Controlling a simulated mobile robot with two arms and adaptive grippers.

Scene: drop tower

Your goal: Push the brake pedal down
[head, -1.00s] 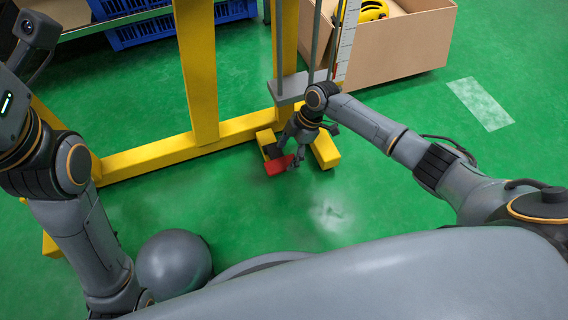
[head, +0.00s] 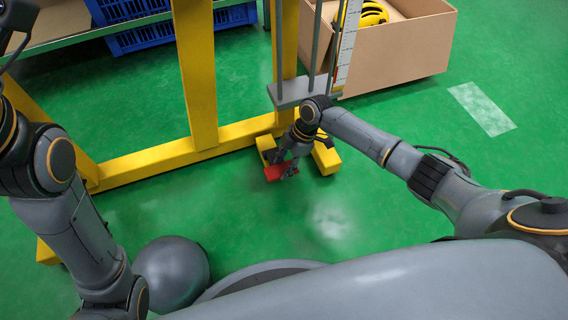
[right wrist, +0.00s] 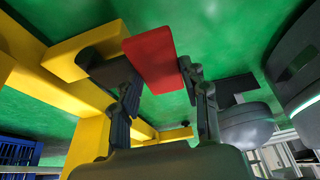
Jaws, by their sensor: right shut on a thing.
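The brake pedal is a red flat plate (head: 274,173) low at the foot of the yellow drop tower frame (head: 200,80). My right gripper (head: 281,167) reaches down to it and is shut on it. In the right wrist view the red pedal (right wrist: 151,58) lies between the two dark fingers of the right gripper (right wrist: 150,75), one on each side. My left arm shows at the left of the head view, but its gripper is out of the picture.
Yellow base feet (head: 326,157) flank the pedal. A grey plate (head: 292,92) with upright rods stands behind it. A cardboard box (head: 400,50) with a yellow helmet (head: 373,14) and blue crates (head: 140,32) are at the back. The green floor in front is clear.

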